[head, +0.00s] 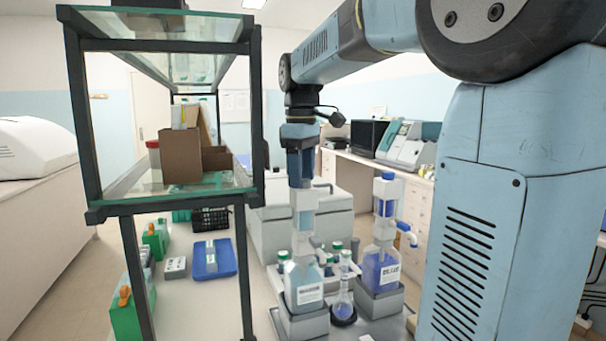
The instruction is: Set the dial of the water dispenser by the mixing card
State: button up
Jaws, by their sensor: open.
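Two bottle dispensers stand on a grey bench in the head view. The left one (304,280) holds pale liquid and the right one (380,268) holds deep blue liquid. Both have white labels too small to read; the pale one may be the water dispenser. My gripper (301,178) points down at the top of the left dispenser, over its upright column (305,212). It is open, and its fingers hide the dispenser's head. I cannot tell whether they touch it. The dial cannot be made out. I cannot identify the mixing card.
A flask (343,302) stands between the dispensers, with green-capped bottles (336,246) behind. A glass-shelved rack (250,215) stands close to the left, bearing a cardboard box (181,156). A blue tray (213,260) and green boxes (127,315) lie on the left surface.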

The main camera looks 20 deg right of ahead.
jog(key=shift+f, duration=0.2)
jog(key=c, duration=1)
jog(key=shift+d, duration=0.15)
jog(key=shift+c, duration=0.3)
